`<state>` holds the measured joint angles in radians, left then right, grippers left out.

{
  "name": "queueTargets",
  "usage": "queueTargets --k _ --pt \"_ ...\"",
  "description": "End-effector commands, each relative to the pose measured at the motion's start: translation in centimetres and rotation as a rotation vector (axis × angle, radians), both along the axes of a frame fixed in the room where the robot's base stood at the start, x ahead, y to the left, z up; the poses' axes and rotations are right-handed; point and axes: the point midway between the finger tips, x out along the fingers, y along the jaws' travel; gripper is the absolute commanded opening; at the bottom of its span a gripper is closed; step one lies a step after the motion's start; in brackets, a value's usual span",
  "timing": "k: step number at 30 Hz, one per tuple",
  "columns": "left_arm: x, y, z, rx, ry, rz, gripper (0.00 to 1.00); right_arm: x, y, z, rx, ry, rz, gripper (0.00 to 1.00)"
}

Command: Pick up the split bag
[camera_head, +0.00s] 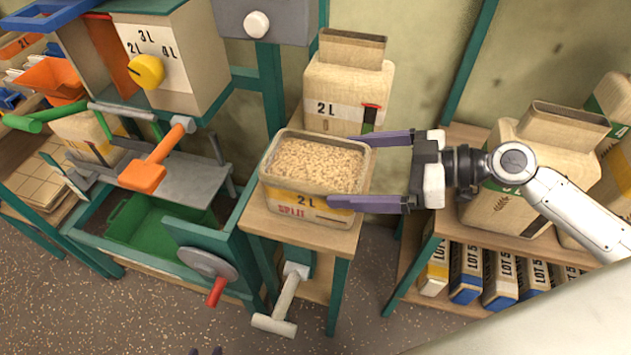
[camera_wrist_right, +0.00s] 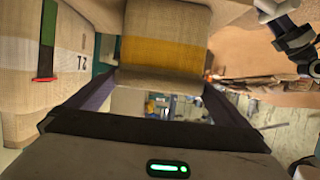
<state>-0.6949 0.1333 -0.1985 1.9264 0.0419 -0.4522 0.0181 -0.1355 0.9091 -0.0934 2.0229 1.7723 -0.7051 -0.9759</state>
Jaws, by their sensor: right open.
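The split bag (camera_head: 290,200) is a beige, open-topped block full of grain, marked "2 L" and "SPLIT" in red. It stands upright on a small wooden stand in the middle of the head view. My right gripper (camera_head: 360,171) is open at the bag's right end, with one finger along the far side and one along the near side. In the right wrist view, the bag (camera_wrist_right: 165,78) with its yellow band shows between the fingertips (camera_wrist_right: 160,85). Whether the fingers touch it I cannot tell. Only dark tips of my left gripper (camera_head: 205,351) show at the bottom edge.
A closed 2 L bag (camera_head: 335,90) stands just behind the split bag. A machine with a yellow dial (camera_head: 147,71) and a green tray (camera_head: 150,222) is at left. A shelf (camera_head: 480,137) with more bags and LOT 5 packs (camera_head: 502,280) is at right.

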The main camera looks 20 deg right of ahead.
Motion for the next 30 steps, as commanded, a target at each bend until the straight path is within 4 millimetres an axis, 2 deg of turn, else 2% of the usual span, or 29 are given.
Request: queueTargets --k 8,18,27,28,30 --pt "0.0 0.0 0.6 0.000 -0.001 0.000 0.31 1.1 1.6 -0.6 0.001 -0.001 -0.001 1.00" --pt "0.8 0.6 2.0 0.003 -0.017 0.010 0.31 3.7 5.4 -2.1 0.002 -0.001 -0.002 1.00" --pt "0.7 0.7 1.8 0.003 -0.015 0.012 0.31 4.0 5.8 -2.6 -0.001 -0.001 -0.002 1.00" --pt "0.7 0.7 1.8 0.003 -0.015 0.012 0.31 4.0 5.8 -2.6 -0.001 -0.001 -0.002 0.98" --pt "0.7 0.7 1.7 0.004 -0.013 0.011 0.31 4.0 5.8 -2.6 -0.001 -0.001 -0.002 0.86"
